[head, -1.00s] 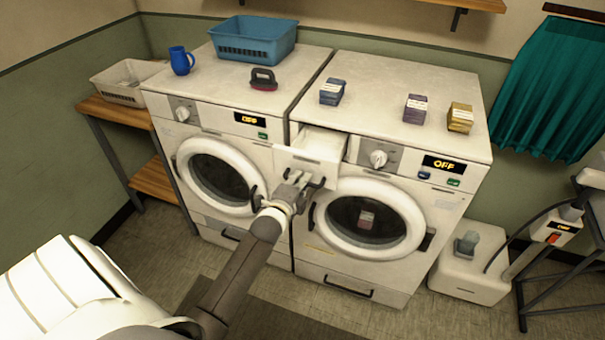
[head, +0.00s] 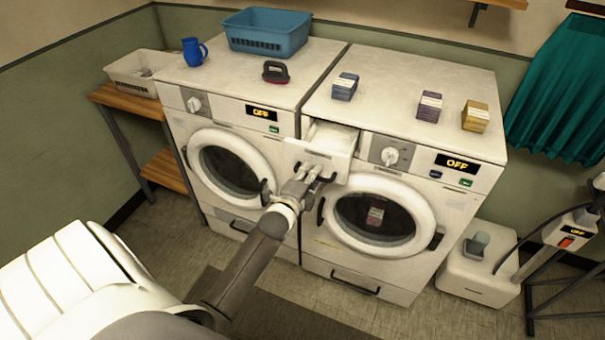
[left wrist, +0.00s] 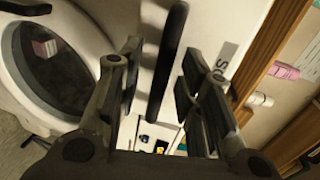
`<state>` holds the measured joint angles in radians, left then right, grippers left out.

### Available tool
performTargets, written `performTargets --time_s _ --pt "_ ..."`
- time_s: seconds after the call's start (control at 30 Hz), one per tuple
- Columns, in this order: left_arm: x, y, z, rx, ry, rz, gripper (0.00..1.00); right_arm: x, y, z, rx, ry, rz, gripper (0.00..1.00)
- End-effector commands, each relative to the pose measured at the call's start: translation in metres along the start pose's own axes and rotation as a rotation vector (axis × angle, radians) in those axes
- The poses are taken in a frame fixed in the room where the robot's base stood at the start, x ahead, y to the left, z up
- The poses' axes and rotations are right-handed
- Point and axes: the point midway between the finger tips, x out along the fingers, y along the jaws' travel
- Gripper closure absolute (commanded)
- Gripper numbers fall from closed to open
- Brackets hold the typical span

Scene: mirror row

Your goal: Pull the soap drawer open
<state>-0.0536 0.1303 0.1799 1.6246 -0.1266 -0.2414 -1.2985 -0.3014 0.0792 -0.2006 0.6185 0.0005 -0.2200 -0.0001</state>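The white soap drawer (head: 318,158) stands pulled out from the upper left of the right washing machine (head: 390,185), with its open top showing. Its dark bar handle is at the front; in the left wrist view the handle (left wrist: 170,55) runs between my fingers. My left gripper (head: 312,175) is at the drawer front. In the left wrist view its two fingers (left wrist: 162,90) are apart, one on each side of the handle, with a visible gap on the left side. A partly hidden dark label shows on the pale front beside it. My right gripper is not in view.
The left washing machine (head: 235,150) stands beside it. On top are a blue basket (head: 267,33), a blue jug (head: 194,52), a dark-handled brush (head: 275,72) and several small boxes, including a yellow one (head: 475,117). Both round doors are shut. Floor in front is partly clear.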

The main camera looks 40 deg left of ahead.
Motion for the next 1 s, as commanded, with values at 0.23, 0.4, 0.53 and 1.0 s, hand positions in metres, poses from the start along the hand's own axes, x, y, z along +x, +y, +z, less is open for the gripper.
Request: performTargets --time_s 0.23,0.4,0.53,1.0 --pt "-0.043 0.001 0.0 0.001 0.0 0.002 0.66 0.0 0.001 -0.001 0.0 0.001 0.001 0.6" --pt "-0.075 0.001 0.0 0.001 0.0 0.002 0.66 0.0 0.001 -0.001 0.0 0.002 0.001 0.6" --pt "-0.094 0.001 0.0 -0.001 0.0 0.002 0.66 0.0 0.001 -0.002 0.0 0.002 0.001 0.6" --pt "-0.113 0.0 0.0 0.0 0.0 -0.001 0.66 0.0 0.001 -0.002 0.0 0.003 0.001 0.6"
